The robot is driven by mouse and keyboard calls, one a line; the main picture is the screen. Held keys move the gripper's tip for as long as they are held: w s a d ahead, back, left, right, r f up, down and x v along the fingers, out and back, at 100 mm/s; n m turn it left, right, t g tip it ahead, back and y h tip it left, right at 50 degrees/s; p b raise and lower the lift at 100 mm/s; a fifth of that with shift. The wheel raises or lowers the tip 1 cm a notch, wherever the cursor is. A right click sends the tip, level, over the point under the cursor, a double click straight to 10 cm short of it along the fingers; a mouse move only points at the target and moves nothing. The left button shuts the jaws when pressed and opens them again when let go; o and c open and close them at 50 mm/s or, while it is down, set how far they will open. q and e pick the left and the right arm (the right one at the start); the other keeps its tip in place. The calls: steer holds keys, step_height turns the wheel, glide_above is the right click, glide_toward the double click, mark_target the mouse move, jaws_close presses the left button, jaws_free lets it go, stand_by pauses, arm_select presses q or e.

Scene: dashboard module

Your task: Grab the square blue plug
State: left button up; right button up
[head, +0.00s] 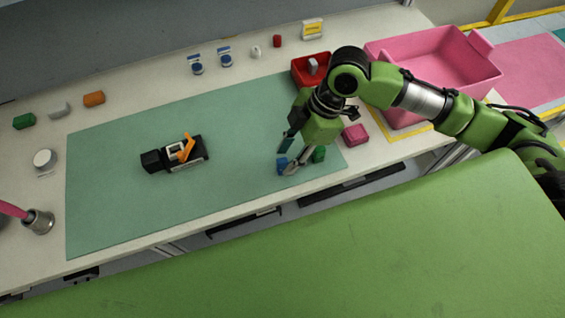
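The small blue plug (281,164) lies on the green mat (110,195) near its front right part. My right gripper (287,159) reaches down over it from the right, its fingers spread apart. One finger is above and behind the plug, the other is close to its right side. I cannot tell whether a finger touches the plug. A green plug (319,154) stands just right of the fingers, partly hidden by them. My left gripper is not in view.
A black module with an orange lever (187,148) lies mid-mat. A pink block (356,134) is to the right. A red bin (303,68) and a pink crate (440,62) stand behind and right. Small parts line the back. The mat's left part is clear.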

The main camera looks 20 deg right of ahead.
mark_target(285, 160)
steer(key=x, duration=0.4)
steer(key=shift+w+p, duration=0.1)
steer(key=shift+p, duration=0.2)
steer(key=shift+r, duration=0.1)
jaws_close()
steer(key=shift+r, duration=0.1)
